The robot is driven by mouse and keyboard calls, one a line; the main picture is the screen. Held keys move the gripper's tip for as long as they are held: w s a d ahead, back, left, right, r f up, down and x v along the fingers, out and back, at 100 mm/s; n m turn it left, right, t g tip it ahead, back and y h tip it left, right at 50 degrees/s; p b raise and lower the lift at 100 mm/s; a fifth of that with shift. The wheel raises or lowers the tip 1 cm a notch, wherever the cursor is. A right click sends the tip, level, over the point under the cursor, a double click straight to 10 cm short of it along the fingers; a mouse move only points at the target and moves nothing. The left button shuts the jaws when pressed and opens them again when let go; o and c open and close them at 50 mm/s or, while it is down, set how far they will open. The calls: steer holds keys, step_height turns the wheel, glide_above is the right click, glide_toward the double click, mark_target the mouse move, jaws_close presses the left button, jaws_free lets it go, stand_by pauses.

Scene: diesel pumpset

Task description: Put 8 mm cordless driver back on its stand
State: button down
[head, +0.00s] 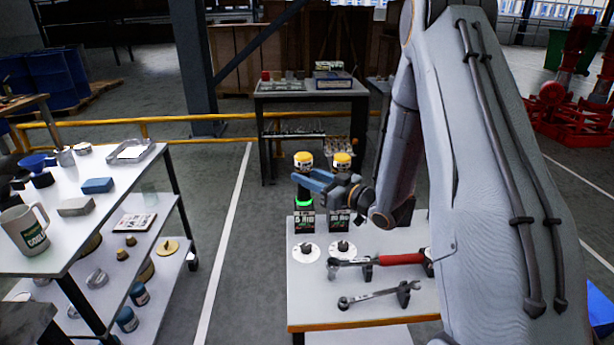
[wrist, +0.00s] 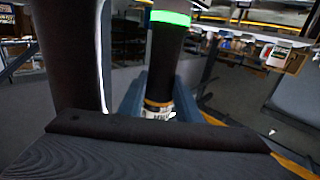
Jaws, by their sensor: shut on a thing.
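Two cordless drivers with yellow tops stand side by side over dark labelled stands at the far left of the workbench in the head view. The left driver (head: 304,160) has a lit green ring low on its body, just above its stand (head: 304,222). My gripper (head: 308,181) reaches in from the right with its blue fingers shut on this driver, below the yellow top. In the wrist view the held driver (wrist: 166,65) is between the fingers (wrist: 158,100). The right driver (head: 341,162) is partly behind my gripper. Label sizes are unreadable, and I cannot tell whether the held driver is fully seated.
White round dials (head: 306,252) lie in front of the stands. A red-handled torque wrench (head: 395,260) and a spanner (head: 372,296) rest on holders nearer me. A laden trolley (head: 75,215) stands left, across a clear floor strip. My arm covers the bench's right side.

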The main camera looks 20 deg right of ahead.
steer(key=shift+f, duration=0.35)
steer(key=c, duration=1.2)
jaws_free()
steer(key=shift+f, duration=0.1)
steer(key=b+v, duration=0.2)
steer(key=v, duration=0.5)
steer(key=shift+s+d, duration=0.25)
steer(key=shift+s, duration=0.1)
